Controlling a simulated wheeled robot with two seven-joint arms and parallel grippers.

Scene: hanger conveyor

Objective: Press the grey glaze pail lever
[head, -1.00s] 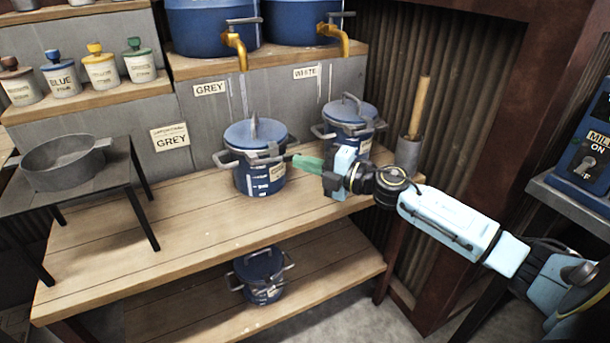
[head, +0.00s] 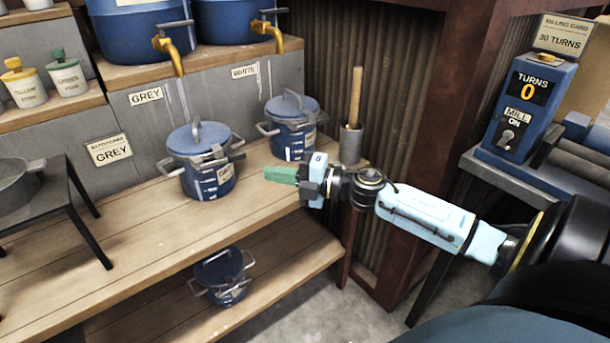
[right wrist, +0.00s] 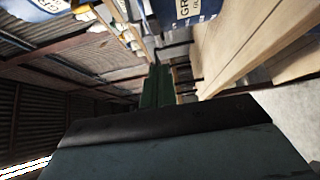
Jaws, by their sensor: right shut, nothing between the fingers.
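The grey glaze pail (head: 207,181) is a blue pail with a lid, side handles and white marks, standing on the wooden shelf below the GREY sign (head: 146,96). My right gripper (head: 268,174), with green fingers, is shut and empty. It is to the right of the pail, apart from it, over the shelf. In the right wrist view, the green fingers (right wrist: 157,85) point ahead, and part of a blue pail with a label reading GR (right wrist: 192,8) shows at the top. My left gripper is not in view.
A second blue pail (head: 294,140) stands below the WHITE sign, behind my gripper. A pestle-like wooden handle (head: 357,95) stands in a grey holder. Another pail (head: 222,280) is on the lower shelf. A mill control box (head: 530,105) is at right.

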